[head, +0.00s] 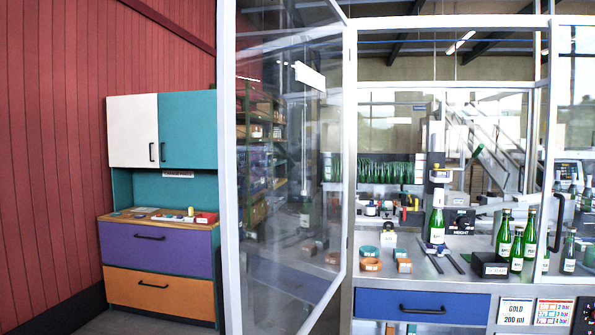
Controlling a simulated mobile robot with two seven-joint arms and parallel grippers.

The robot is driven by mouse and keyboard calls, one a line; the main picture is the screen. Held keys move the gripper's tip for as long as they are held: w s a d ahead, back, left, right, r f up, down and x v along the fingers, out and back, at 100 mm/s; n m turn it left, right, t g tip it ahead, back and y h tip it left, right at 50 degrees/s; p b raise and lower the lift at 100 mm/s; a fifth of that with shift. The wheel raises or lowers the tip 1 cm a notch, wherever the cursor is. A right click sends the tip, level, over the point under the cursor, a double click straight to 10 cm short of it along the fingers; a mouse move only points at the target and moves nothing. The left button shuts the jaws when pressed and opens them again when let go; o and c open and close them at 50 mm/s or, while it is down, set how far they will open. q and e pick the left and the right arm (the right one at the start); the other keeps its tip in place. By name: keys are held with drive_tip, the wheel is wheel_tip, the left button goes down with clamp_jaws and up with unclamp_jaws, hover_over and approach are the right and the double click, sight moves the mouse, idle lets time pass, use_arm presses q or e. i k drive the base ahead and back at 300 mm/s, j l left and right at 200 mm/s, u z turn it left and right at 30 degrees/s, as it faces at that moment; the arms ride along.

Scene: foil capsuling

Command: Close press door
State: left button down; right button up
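A tall clear door (285,190) in a pale metal frame stands swung open toward me, left of the centre of the head view. Its far edge meets the upright post of the pale-framed enclosure (450,22); its near edge (228,180) is the closest part. A small white label is on its pane. Through the open front, a green bottle (437,221) stands upright under the press head (440,175) on the grey worktop. A dark handle (558,222) shows at the right; I cannot tell which panel it belongs to. Neither of my grippers is in view.
Several green bottles (503,235) and a black box (490,265) stand on the worktop, with orange and green rings left of them. A blue drawer (422,305) is below. A cabinet with purple and orange drawers (158,250) stands by the red wall, left of the door.

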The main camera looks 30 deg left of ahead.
sight(227, 254)
drive_tip(key=k+j, duration=0.1)
drive_tip(key=j, duration=0.3)
drive_tip(key=k+j+z, duration=0.15)
drive_tip(key=j, duration=0.25)
drive_tip(key=j+z, duration=0.15)
drive_tip(key=j, duration=0.7)
drive_tip(key=i+j, duration=0.1)
drive_tip(key=j, duration=0.35)
drive_tip(key=i+j, duration=0.1)
drive_tip(key=j, duration=0.3)
drive_tip(key=j+z, duration=0.1)
drive_tip(key=j, duration=0.35)
drive_tip(key=i, duration=0.05)
